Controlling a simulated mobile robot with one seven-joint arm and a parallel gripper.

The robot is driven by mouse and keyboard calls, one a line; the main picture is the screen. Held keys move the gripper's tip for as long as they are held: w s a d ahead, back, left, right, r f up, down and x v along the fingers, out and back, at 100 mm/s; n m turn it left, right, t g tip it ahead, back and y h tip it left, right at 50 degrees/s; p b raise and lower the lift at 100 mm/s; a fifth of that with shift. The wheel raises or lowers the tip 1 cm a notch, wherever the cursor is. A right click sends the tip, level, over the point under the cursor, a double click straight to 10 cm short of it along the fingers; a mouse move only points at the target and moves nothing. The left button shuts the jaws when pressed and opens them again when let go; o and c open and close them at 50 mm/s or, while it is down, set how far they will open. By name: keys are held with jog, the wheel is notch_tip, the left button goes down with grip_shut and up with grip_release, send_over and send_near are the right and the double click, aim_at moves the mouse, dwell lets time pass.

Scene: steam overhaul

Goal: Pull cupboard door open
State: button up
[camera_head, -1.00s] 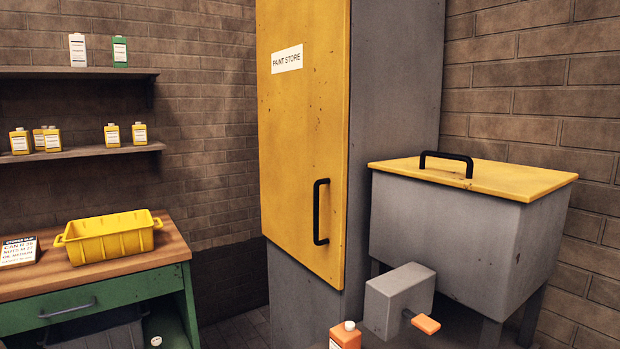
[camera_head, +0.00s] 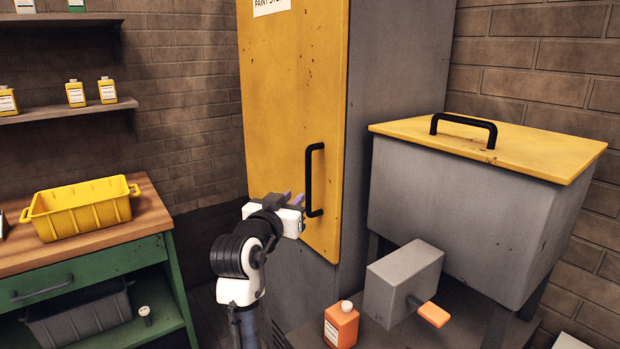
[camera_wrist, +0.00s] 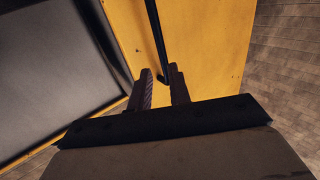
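The yellow cupboard door (camera_head: 290,110), with a paint store label, looks shut on its grey cabinet. Its black upright bar handle (camera_head: 314,180) is near the door's right edge. My gripper (camera_head: 293,198) is in front of the door at the handle's lower end. In the wrist view, my gripper's two fingers (camera_wrist: 163,85) are apart, with the lower end of the black handle (camera_wrist: 157,45) between or just beyond their tips. I cannot tell whether they touch it. The yellow door (camera_wrist: 205,50) fills much of that view.
A grey bin with a yellow lid (camera_head: 520,150) stands right of the cupboard. A grey box with an orange lever (camera_head: 434,314) and an orange bottle (camera_head: 341,326) are low in front. A green bench with a yellow tray (camera_head: 80,215) stands at left.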

aim_at(308, 182)
jog(key=p+x, duration=0.2)
jog(key=x, duration=0.8)
jog(key=shift+p, duration=0.4)
jog(key=shift+w+d, duration=0.2)
jog(key=shift+w, duration=0.4)
jog(key=shift+c, duration=0.5)
grip_shut()
